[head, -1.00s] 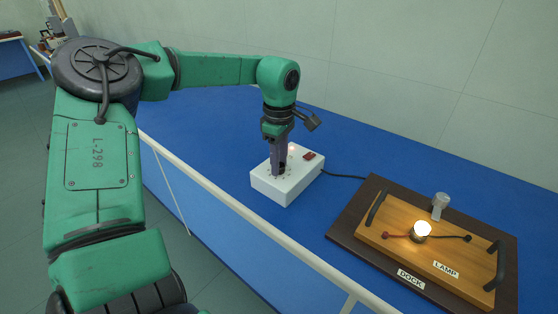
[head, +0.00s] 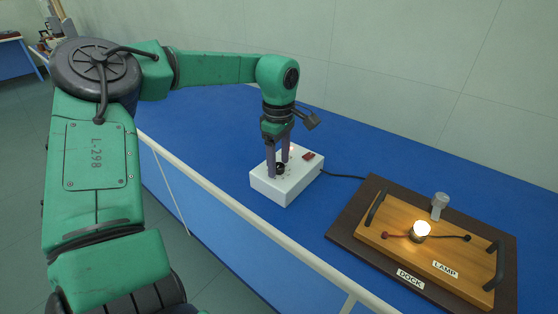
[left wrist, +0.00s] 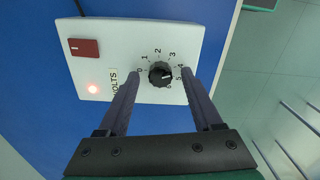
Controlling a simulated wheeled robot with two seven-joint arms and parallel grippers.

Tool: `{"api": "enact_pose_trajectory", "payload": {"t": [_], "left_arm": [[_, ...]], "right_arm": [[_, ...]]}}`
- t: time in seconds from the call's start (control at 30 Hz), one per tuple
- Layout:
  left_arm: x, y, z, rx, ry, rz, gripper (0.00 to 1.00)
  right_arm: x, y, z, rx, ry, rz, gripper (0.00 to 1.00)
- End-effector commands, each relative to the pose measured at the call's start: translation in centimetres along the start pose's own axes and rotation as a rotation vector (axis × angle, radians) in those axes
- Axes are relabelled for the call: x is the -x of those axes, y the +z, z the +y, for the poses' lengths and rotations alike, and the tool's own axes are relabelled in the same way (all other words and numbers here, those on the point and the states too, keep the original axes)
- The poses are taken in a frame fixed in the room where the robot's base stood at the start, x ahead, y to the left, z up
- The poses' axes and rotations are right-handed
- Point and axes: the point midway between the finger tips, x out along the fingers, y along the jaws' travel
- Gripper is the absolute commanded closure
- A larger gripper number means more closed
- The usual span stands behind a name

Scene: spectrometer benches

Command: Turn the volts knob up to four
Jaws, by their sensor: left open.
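The volts knob (left wrist: 160,74) is a round black dial on a white box (head: 287,190), with numbers printed around it. Its light mark seems to face the right of the picture, on the 4 to 5 side; I cannot read the exact number. My left gripper (head: 279,168) points down over the box, and the knob shows small between its fingers in the head view (head: 280,167). In the left wrist view the open fingers (left wrist: 161,76) stand on either side of the knob, with a gap to each. The VOLTS label is partly hidden by a finger.
The box has a red switch (left wrist: 84,48) and a glowing light (left wrist: 93,88). A cable runs from it to the dark dock board (head: 342,225). A lit bulb (head: 421,230) is on the wooden lamp board (head: 385,245). A pale rail (head: 240,208) edges the blue bench.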

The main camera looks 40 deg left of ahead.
Motion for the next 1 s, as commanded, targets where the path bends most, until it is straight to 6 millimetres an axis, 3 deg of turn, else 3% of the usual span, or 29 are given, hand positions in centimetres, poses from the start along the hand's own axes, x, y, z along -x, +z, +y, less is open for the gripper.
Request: {"api": "enact_pose_trajectory", "payload": {"t": [0.17,0.4,0.5,0.67,1.0], "left_arm": [[3.4,0.0,0.1,0.0,0.008,0.001,0.33],[10.7,0.0,0.1,0.001,0.006,0.002,0.33],[12.9,0.0,0.1,0.001,0.005,0.001,0.33],[14.3,0.1,0.0,-0.001,0.003,-0.001,0.33],[14.3,0.0,0.0,-0.001,0.002,-0.001,0.33]], "right_arm": [[-0.1,0.0,0.0,0.0,0.0,0.0,1.0],[0.3,0.0,0.0,0.0,0.0,0.0,1.0],[0.6,0.0,0.1,0.0,0.001,0.0,1.0],[0.7,-0.1,0.1,0.0,0.001,0.0,1.0],[0.7,-0.1,0.1,0.0,0.001,0.0,1.0]]}}
